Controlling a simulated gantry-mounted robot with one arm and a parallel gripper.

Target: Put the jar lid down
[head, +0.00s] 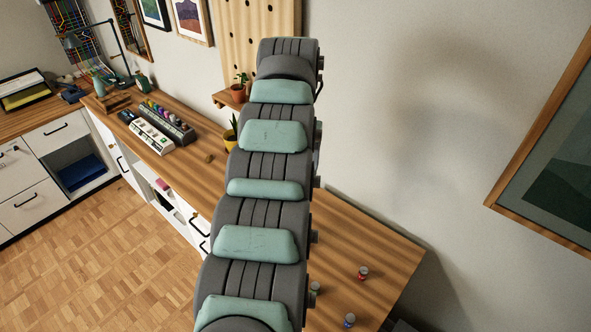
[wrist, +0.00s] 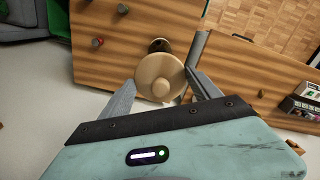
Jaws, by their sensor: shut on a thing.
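The jar lid (wrist: 158,72) is a round, pale wooden disc with a small knob, seen in the wrist view. My gripper (wrist: 161,84) is shut on it, one finger on each side. A dark brown round thing, possibly the jar (wrist: 159,45), shows partly past the lid's far edge; the lid hides the rest, and I cannot tell whether they touch. The wooden desk top (wrist: 115,60) lies below. In the head view my arm covers the middle, and the gripper and lid are not visible.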

